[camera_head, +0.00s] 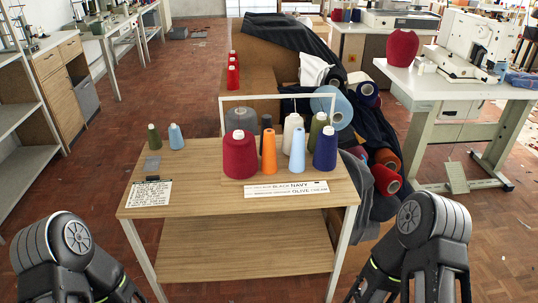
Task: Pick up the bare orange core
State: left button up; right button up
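A slim, plain orange cone (269,154), which looks like the bare orange core, stands upright on the wooden trolley top (205,195). It stands between a wide dark red cone (240,156) on its left and a slim light blue cone (298,152) on its right. A dark cone (266,123) and a cream cone (292,124) stand behind it. My two arms show at the bottom left and bottom right corners, well short of the orange cone. Neither gripper's fingers show in the picture.
A navy cone (325,149), an olive cone (317,126) and a grey cone (240,119) share the trolley's right half. A printed strip (286,189) lies in front. A white frame (277,97) rises behind.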

aim_at(269, 166)
jog(key=i+u, duration=0.3)
jog(key=i, duration=0.2)
jog(key=i+l+u, duration=0.1)
jog(key=i+u, duration=0.25)
jog(key=i+l, duration=0.05)
jog(key=i, duration=0.05)
